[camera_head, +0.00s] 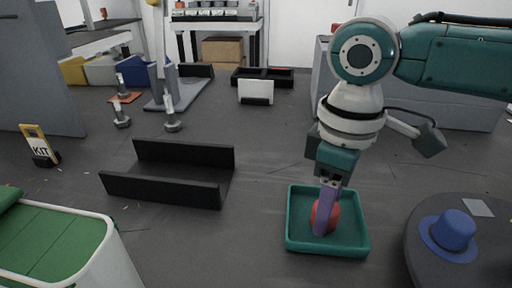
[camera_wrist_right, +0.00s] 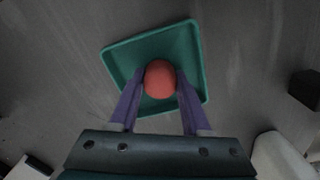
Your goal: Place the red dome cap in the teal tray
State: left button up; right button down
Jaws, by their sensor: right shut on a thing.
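The red dome cap (camera_head: 332,216) is between the purple fingers of my right gripper (camera_head: 325,222), within the outline of the teal tray (camera_head: 326,248) in the head view. In the right wrist view, the red cap (camera_wrist_right: 160,79) sits between the two fingertips of the right gripper (camera_wrist_right: 159,86), with the teal tray (camera_wrist_right: 196,50) behind it. The right gripper is shut on the cap. I cannot tell whether the cap touches the tray floor. My left gripper is not in view.
A dark round table (camera_head: 425,235) at the right holds a blue hat (camera_head: 452,232). A black channel-shaped holder (camera_head: 165,188) lies left of the tray. A green-topped white unit (camera_head: 60,240) is at the lower left. Grey floor between them is clear.

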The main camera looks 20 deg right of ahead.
jog(key=shift+c, duration=1.8)
grip_release()
